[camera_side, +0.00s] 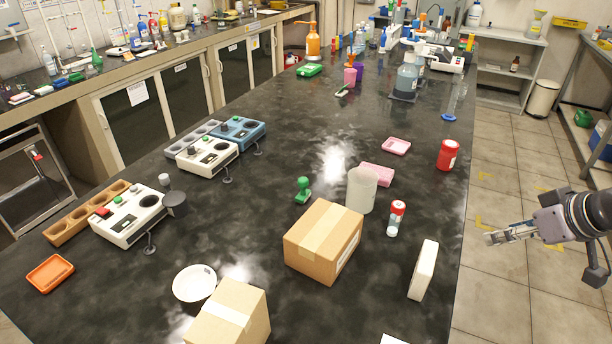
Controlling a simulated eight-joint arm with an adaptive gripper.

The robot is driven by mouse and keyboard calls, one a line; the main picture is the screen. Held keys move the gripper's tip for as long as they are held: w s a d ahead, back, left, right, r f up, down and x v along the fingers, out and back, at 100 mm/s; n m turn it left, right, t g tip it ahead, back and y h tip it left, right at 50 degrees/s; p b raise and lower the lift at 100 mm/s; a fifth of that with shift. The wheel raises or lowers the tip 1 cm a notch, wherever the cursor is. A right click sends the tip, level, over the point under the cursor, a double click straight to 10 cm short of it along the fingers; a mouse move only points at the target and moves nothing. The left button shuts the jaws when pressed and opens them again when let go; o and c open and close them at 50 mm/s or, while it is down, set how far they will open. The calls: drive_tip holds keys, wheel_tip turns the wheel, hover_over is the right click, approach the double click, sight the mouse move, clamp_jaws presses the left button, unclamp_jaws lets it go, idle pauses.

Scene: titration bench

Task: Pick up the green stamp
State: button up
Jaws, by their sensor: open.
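The green stamp (303,190) stands upright on the black bench top (330,130), knob handle up. It is just behind a cardboard box and left of a translucent beaker. My gripper (488,238) is at the right, off the bench's right edge, with its fingers pointing left toward the bench. It is open and empty, well apart from the stamp.
A cardboard box (324,242) stands in front of the stamp. The beaker (361,190), a red-capped bottle (396,218), a white upright block (423,270) and a red jar (447,154) stand between it and my gripper. Bench left of the stamp is clear.

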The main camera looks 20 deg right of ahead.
drive_tip(key=w+a+r+g, duration=0.1)
drive_tip(key=w+a+r, duration=0.3)
drive_tip(key=w+r, duration=0.45)
drive_tip(key=g, duration=0.2)
hover_over(303, 179)
drive_tip(key=s, duration=0.3)
wheel_tip(303, 179, down, 8)
drive_tip(key=x, duration=0.5)
drive_tip(key=shift+s+a, duration=0.1)
drive_tip(key=shift+a, duration=0.05)
drive_tip(key=shift+x, duration=2.65)
drive_tip(key=shift+s, duration=0.15)
drive_tip(key=c, duration=1.1)
